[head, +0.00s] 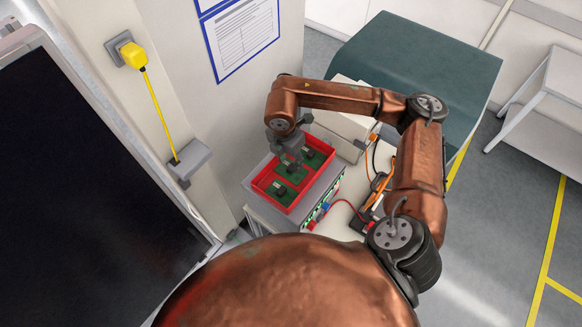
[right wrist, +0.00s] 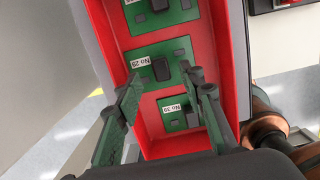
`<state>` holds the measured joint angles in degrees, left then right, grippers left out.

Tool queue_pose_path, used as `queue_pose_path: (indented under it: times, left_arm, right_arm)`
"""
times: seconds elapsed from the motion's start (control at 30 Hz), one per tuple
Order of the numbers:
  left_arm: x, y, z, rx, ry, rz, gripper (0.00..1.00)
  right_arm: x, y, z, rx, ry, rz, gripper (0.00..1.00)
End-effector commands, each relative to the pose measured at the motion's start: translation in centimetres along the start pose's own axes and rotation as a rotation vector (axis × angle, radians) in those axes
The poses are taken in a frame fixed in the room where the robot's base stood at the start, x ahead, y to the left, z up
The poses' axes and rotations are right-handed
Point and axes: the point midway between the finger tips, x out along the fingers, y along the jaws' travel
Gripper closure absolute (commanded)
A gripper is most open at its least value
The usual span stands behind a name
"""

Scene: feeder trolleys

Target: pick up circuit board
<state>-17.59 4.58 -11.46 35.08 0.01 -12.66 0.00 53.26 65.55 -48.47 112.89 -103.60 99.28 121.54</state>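Three green circuit boards lie in a row in a red tray (right wrist: 209,48). The red tray also shows in the head view (head: 266,193), with a front board (head: 277,193) below my gripper. My right gripper (right wrist: 163,80) is open over the tray. My left gripper is not in view.
The tray sits on a grey-topped unit beside a wall panel. A white box (head: 345,128) and cables (head: 376,190) are to its right. A dark green covered block (head: 425,65) stands behind. Open floor lies at the right.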

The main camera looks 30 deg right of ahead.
Motion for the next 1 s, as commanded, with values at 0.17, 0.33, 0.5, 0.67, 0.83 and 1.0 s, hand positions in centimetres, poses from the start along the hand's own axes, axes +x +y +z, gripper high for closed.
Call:
queue_pose_path:
  times: [0.17,0.33,0.5,0.67,0.83,1.0]
  left_arm:
    - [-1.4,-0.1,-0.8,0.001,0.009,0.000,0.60]
    - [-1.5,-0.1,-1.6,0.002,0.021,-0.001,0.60]
    - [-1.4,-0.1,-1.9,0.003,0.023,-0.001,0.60]
    - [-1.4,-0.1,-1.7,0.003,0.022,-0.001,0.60]
    - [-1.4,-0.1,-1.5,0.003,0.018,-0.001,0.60]
    - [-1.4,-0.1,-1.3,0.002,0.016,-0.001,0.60]
  right_arm:
    - [2.4,-0.2,0.0,0.003,0.001,-0.002,0.64]
    - [3.4,-0.2,0.0,0.004,0.000,0.000,0.64]
    - [3.4,-0.2,0.0,0.003,0.000,0.000,0.64]
    - [3.4,-0.2,0.0,0.003,0.000,0.000,0.75]
    - [3.4,-0.2,0.0,0.003,0.000,0.000,0.86]
    - [3.4,-0.2,0.0,0.003,0.000,0.000,0.98]
